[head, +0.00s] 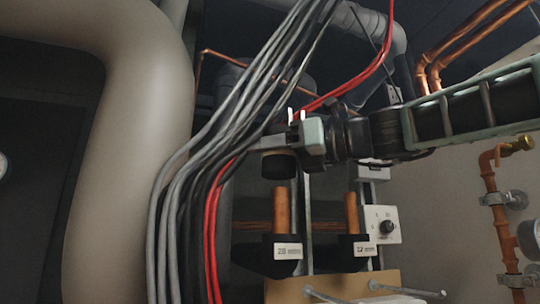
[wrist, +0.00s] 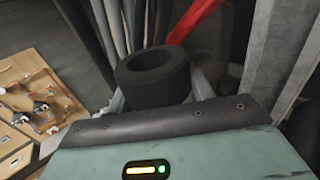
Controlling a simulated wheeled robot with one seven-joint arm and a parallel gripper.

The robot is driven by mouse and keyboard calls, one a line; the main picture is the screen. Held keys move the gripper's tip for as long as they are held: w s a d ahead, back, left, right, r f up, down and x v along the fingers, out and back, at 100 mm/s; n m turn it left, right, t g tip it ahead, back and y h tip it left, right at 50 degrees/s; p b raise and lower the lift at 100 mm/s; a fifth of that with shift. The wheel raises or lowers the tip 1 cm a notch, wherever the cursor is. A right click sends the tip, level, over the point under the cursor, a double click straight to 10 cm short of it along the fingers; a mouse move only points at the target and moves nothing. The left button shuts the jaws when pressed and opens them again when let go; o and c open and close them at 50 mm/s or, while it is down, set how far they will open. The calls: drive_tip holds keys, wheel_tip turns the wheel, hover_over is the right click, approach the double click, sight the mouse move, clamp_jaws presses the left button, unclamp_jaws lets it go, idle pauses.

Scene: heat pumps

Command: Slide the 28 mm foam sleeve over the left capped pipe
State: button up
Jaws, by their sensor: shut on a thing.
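My gripper (head: 275,144) is shut on the black foam sleeve (head: 280,166), a short thick ring held with its bore roughly upright. In the wrist view the sleeve (wrist: 158,88) sits between the two fingers, and its round hole faces the camera. The left capped pipe (head: 281,210) is an upright copper stub rising from a black block with a white label. The sleeve appears just above its top, with a small gap in the head view; exact alignment in depth cannot be told. A second copper stub (head: 352,212) stands to the right. Neither pipe shows in the wrist view.
A bundle of grey, black and red cables (head: 215,165) hangs close left of the sleeve and passes near my gripper. A large beige duct (head: 130,120) stands farther left. A white dial box (head: 382,225) is beside the right stub. A wooden panel (head: 335,287) lies below.

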drive_tip(key=shift+f+b, duration=4.05)
drive_tip(key=shift+f, duration=0.5)
drive_tip(key=o, duration=0.7)
drive_tip(key=shift+d, duration=0.1)
drive_tip(key=b+v, duration=0.5)
drive_tip(key=v, duration=1.2)
drive_tip(key=shift+s+d, duration=0.1)
